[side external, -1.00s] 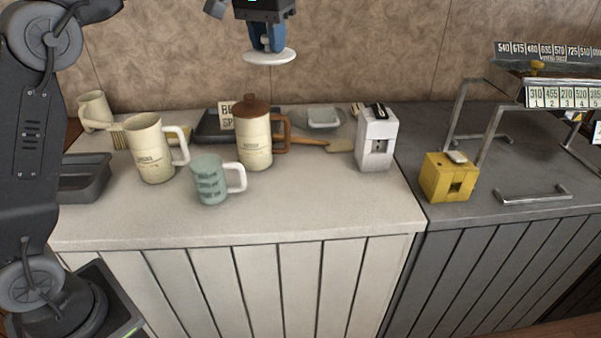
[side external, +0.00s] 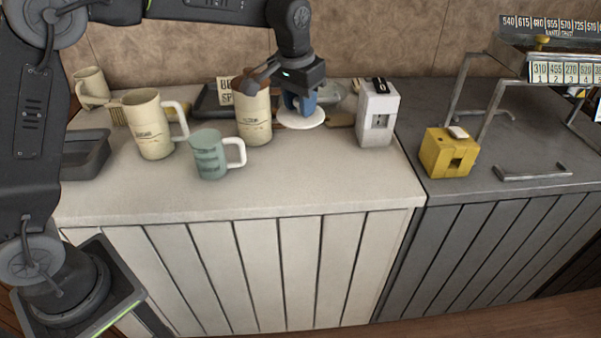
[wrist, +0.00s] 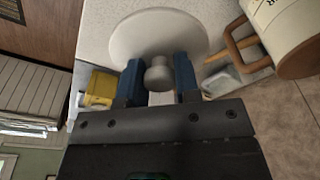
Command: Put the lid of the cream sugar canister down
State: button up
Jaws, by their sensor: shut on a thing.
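The lid is a round white disc (side external: 301,119) with a grey knob (wrist: 158,76). My gripper (side external: 300,104) is shut on the knob, its two blue fingers on either side of it in the wrist view (wrist: 158,80). The lid is level, low over the back part of the pale counter, right of the brown-handled canister; I cannot tell if it touches the counter. A cream canister (side external: 150,128) with a white handle stands at the left with no lid on it. The label is too small to read, so I cannot tell if it is the sugar one.
The brown-handled cream canister (side external: 252,118) stands close left of my gripper, its top partly hidden by my arm. A green mug (side external: 208,157) stands in front. A white box-like device (side external: 377,118) and a yellow one (side external: 447,153) are right. The counter's front (side external: 300,180) is clear.

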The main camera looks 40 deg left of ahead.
aim_at(294, 117)
notch_tip(294, 117, down, 15)
jog(key=shift+f, duration=0.1)
dwell(0.4)
jog(key=shift+f, duration=0.1)
jog(key=o, duration=0.9)
jog(key=r, duration=0.4)
jog(key=s+r, duration=0.1)
jog(key=r, duration=0.3)
jog(key=s+r, duration=0.1)
jog(key=r, duration=0.3)
jog(key=shift+r, duration=0.2)
